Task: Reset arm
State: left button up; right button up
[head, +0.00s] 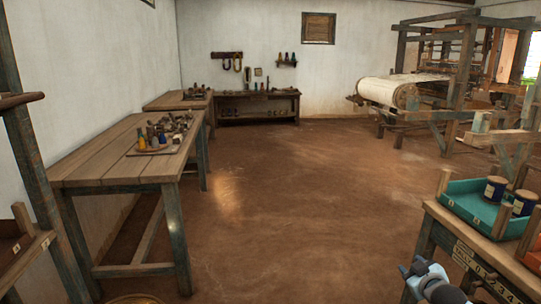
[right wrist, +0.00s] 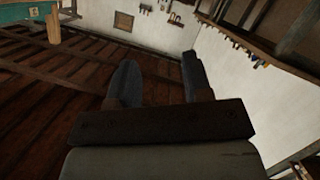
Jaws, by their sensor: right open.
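My right gripper (head: 420,268) shows at the bottom right of the head view, beside the front edge of the wooden table there. In the right wrist view its two dark fingers (right wrist: 158,78) stand apart with nothing between them, so it is open and empty. Floor and white wall show beyond the fingers. Part of my right arm is cut off by the bottom edge of the head view. My left gripper is not in view.
The right-hand table (head: 450,226) carries a teal tray (head: 462,196) with blue-banded spools (head: 495,188). A long table (head: 110,163) with bottles and small tools stands left. A loom (head: 440,85) stands at back right. The middle floor (head: 290,200) is clear.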

jog(key=s+a+f+g+y, duration=0.15)
jog(key=s+a+f, duration=0.25)
jog(key=s+a, duration=0.5)
jog(key=s+a+f+y, duration=0.2)
jog(key=s+a+f, duration=0.3)
jog(key=s+a, duration=0.4)
jog(key=s+a+r+m+y, duration=0.25)
jog(key=s+a, duration=0.65)
jog(key=s, duration=0.6)
pick_arm(q)
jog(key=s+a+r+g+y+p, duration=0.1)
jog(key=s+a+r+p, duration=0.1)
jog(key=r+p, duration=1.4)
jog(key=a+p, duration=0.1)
jog(key=p, duration=1.3)
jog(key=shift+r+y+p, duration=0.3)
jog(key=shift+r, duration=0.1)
pick_arm(e)
notch_tip(320, 180, up, 18)
jog(key=s+d+g+h, duration=0.2)
jog(key=shift+s+d, duration=0.2)
jog(key=shift+s, duration=0.15)
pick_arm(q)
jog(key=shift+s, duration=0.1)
pick_arm(e)
jog(key=shift+f+n, duration=0.1)
jog(key=shift+n, duration=0.15)
